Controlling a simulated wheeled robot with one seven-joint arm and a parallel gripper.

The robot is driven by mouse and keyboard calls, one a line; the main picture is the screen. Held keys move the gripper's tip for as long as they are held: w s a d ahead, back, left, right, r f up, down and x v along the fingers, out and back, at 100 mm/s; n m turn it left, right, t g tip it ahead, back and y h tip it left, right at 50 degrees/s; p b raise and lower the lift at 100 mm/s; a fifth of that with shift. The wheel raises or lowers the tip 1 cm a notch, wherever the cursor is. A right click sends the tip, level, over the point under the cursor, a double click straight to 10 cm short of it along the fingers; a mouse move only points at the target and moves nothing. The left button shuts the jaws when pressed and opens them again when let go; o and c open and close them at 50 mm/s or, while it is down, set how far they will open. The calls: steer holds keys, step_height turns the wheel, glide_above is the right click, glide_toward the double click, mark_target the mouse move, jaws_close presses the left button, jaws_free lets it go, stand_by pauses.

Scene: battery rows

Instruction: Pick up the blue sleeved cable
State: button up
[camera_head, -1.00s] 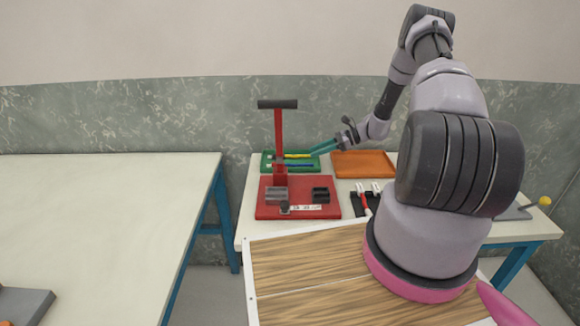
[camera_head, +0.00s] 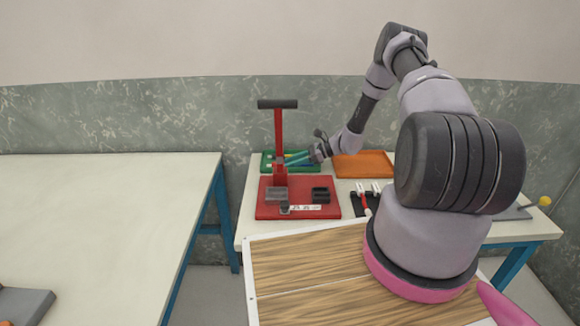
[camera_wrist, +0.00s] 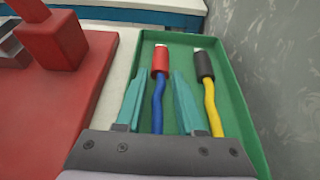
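The blue sleeved cable (camera_wrist: 158,101) lies in the green tray (camera_wrist: 232,84), with a red end piece (camera_wrist: 160,60) at its far end. My gripper (camera_wrist: 155,85) is open, with one teal finger on each side of the blue cable in the wrist view. The fingers seem to be above the cable; I cannot tell how far. The near end of the cable is hidden behind my gripper's body. In the head view my gripper (camera_head: 292,159) is over the green tray (camera_head: 268,167), and the cable there is too small and covered to make out clearly.
A yellow cable (camera_wrist: 210,102) with a black end lies right of the blue one in the tray. A red press (camera_head: 279,140) on a red base (camera_head: 266,210) stands close by. An orange tray (camera_head: 370,164) and a black holder (camera_head: 358,205) are to the right.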

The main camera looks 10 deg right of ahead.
steer(key=shift+a+f, duration=0.1)
steer(key=shift+a, duration=0.1)
steer(key=shift+c, duration=0.3)
jaws_close()
